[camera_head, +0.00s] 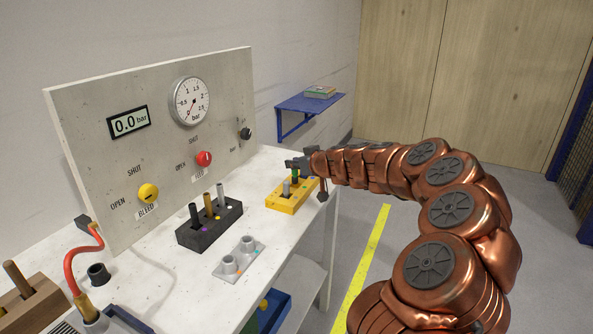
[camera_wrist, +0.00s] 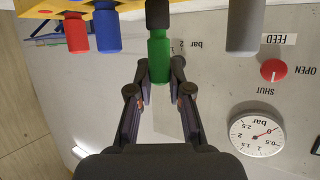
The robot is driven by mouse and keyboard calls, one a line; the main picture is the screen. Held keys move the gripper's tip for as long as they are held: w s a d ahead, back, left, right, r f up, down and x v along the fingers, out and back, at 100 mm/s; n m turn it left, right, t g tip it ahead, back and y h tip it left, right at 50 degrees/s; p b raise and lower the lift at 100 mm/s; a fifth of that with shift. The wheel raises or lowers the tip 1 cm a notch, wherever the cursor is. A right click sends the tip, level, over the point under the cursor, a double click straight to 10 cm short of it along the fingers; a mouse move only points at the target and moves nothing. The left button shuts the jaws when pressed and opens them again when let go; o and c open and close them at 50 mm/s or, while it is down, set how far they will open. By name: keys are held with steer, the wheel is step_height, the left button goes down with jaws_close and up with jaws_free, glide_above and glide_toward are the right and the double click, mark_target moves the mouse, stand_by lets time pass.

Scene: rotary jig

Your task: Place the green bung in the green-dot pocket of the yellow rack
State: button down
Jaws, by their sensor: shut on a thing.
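The green bung (camera_wrist: 159,62) has a green end and a dark end. My gripper (camera_wrist: 161,68) is shut on its green part. In the head view, my gripper (camera_head: 299,163) is at the yellow rack (camera_head: 282,204), and the bung (camera_head: 295,174) shows just below the fingers, at the rack's far side. The wrist view is upside down, and the rack (camera_wrist: 130,5) is at its top edge. A red bung (camera_wrist: 76,36) and a blue bung (camera_wrist: 106,28) stand there. I cannot tell whether the green bung is in a pocket. The green dot is not discernible.
A grey peg (camera_head: 286,189) stands at the yellow rack. A black block (camera_head: 188,236) with several pegs and a grey two-cup holder (camera_head: 231,267) are on the white bench. The gauge panel (camera_head: 105,175) rises behind them. The bench's right edge is close to the rack.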

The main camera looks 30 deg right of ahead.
steer(key=shift+f, duration=1.3)
steer(key=shift+f, duration=0.15)
steer(key=c, duration=1.1)
jaws_free()
steer(key=shift+r, duration=0.3)
steer(key=b+v, duration=0.1)
steer(key=v, duration=1.1)
steer(key=shift+d+f, duration=0.1)
steer(key=shift+s, duration=0.1)
